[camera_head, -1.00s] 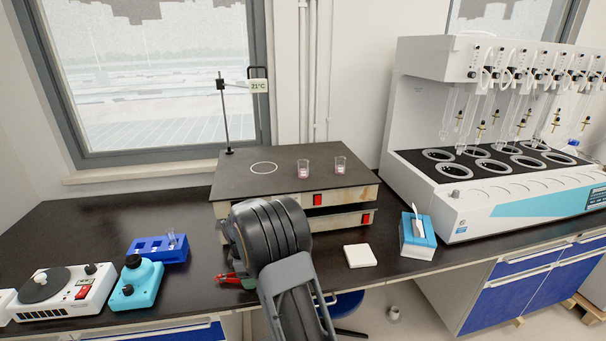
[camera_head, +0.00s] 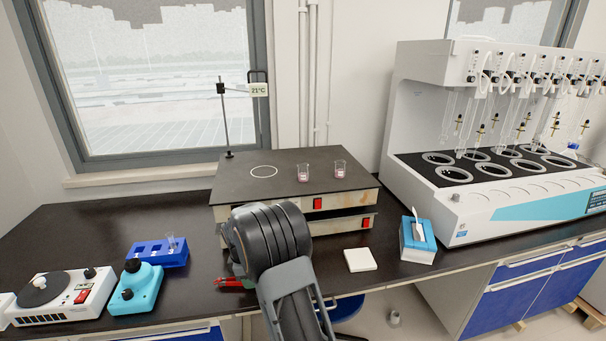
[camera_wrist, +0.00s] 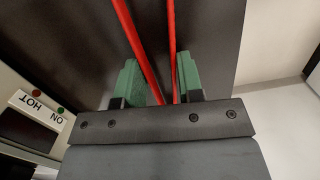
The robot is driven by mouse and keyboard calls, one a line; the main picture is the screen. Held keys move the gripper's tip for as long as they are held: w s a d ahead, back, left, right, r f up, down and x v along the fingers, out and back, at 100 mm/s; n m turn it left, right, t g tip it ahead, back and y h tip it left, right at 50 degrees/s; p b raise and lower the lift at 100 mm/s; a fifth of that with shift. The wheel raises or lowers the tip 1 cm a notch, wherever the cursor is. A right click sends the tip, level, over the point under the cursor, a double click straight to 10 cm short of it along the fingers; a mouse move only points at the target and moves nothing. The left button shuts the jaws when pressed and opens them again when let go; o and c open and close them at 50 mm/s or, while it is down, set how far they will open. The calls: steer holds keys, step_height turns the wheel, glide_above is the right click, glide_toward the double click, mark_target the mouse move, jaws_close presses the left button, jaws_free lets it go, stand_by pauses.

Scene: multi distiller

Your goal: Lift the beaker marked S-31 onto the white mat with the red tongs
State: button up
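Two small beakers with pinkish contents, a left one (camera_head: 303,172) and a right one (camera_head: 340,169), stand on the dark top of the hotplate (camera_head: 225,185). Their marks are too small to read. The white mat (camera_head: 360,260) lies bare on the bench, right of my arm. The red tongs (camera_head: 232,283) are low at the bench front, partly hidden by my arm. In the wrist view, two red bars of the tongs (camera_wrist: 143,65) run between the green finger pads of my gripper (camera_wrist: 168,80). The pads are close beside the bars; whether they press on them is unclear.
A blue rack (camera_head: 158,256) holding glassware, a turquoise device (camera_head: 136,287) and a white stirrer (camera_head: 62,300) stand on the left. A blue-and-white box (camera_head: 418,240) and the large distiller (camera_head: 480,210) stand right. A thermometer stand (camera_head: 224,120) rises behind the hotplate.

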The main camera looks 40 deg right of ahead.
step_height(320, 180, up, 12)
steer(key=p, duration=0.8)
steer(key=shift+p, duration=0.3)
steer(key=shift+f, duration=0.1)
